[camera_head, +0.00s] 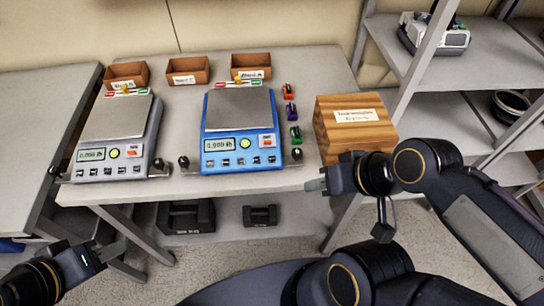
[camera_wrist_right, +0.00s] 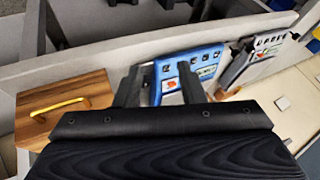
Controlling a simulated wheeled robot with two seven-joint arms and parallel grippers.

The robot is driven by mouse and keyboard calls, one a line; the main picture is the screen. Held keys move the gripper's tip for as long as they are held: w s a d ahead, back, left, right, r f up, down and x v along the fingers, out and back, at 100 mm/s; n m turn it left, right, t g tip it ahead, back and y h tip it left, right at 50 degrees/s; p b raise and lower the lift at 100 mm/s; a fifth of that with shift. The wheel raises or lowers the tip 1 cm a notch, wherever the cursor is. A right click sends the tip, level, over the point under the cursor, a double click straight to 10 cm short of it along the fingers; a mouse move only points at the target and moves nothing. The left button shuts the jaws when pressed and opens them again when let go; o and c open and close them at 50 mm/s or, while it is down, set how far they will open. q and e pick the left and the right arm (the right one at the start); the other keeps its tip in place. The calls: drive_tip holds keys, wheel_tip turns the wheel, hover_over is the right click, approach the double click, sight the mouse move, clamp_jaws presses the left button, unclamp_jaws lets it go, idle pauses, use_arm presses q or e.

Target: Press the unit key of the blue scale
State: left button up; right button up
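The blue scale (camera_head: 242,135) stands on the table, with a grey weighing plate, a lit display, a yellow-green round button, an orange-and-white key and a row of dark keys along its front. The key labels are too small to read, so I cannot tell which is the unit key. In the right wrist view the blue scale (camera_wrist_right: 205,66) shows partly behind my fingers. My right gripper (camera_head: 316,184) is in front of the table edge, right of the blue scale and apart from it; its fingers are apart and empty. My left gripper (camera_head: 98,252) is low at left, its opening unclear.
A grey scale (camera_head: 118,125) stands left of the blue one. A wooden box (camera_head: 352,138) is at the table's right, close to my right gripper. Small brown bins (camera_head: 187,75) line the back. Colored clips (camera_head: 291,112) lie beside the blue scale. Dark weights (camera_head: 260,215) sit below.

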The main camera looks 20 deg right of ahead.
clamp_jaws()
idle(1.5)
